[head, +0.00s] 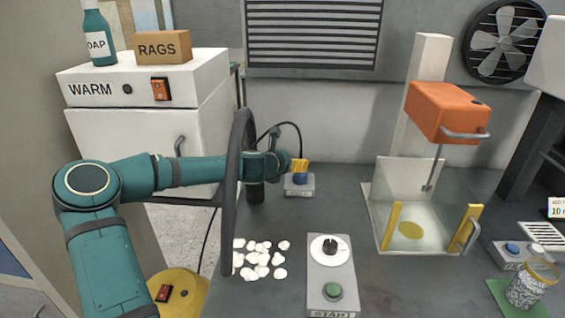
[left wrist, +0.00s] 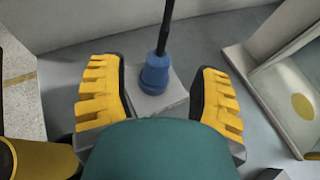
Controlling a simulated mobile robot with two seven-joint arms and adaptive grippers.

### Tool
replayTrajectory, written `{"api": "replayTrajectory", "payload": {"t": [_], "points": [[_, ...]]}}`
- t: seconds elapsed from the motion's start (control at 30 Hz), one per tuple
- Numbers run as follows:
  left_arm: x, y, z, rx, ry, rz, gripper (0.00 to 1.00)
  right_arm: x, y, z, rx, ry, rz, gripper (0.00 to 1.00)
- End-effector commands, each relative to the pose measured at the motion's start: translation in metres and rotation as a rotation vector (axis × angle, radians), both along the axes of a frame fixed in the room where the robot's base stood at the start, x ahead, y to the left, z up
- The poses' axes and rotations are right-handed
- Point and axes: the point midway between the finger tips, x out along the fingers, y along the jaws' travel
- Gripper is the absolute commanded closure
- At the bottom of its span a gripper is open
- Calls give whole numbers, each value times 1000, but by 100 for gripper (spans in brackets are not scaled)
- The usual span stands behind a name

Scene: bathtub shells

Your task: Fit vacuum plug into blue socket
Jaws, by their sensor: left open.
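A blue socket (head: 299,179) sits on a small grey block (head: 299,190) against the back of the bench. In the left wrist view a stepped blue piece (left wrist: 155,76) stands upright on the grey block (left wrist: 168,104). A black cable (left wrist: 166,22) comes out of its top, like a plug sitting in the socket; I cannot tell plug from socket clearly. My left gripper (head: 298,167) is at the socket in the head view. In the left wrist view its yellow fingers (left wrist: 160,97) are spread, one on each side of the blue piece, with gaps. My right gripper is not in view.
A large dark ring (head: 229,205) stands upright by my left forearm. White shells (head: 262,259) lie in front, beside a grey START box (head: 331,270). A clear-walled press (head: 433,238) with an orange head (head: 445,108) is at right. A yellow canister (head: 190,283) is below left.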

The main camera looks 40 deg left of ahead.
Motion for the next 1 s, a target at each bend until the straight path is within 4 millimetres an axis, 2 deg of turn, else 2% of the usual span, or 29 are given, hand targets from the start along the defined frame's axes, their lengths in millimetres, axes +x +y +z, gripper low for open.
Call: {"api": "replayTrajectory", "payload": {"t": [0.03, 0.2, 0.4, 1.0], "points": [[-10, 2, 3, 1, 1, 3, 36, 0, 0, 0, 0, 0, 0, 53], [-34, 1, 13, 0, 1, 3, 36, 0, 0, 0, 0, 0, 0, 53], [-50, -1, 20, 0, 1, 1, 36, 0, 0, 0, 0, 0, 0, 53], [-54, -2, 22, -1, 0, -1, 36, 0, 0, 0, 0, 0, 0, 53]]}}
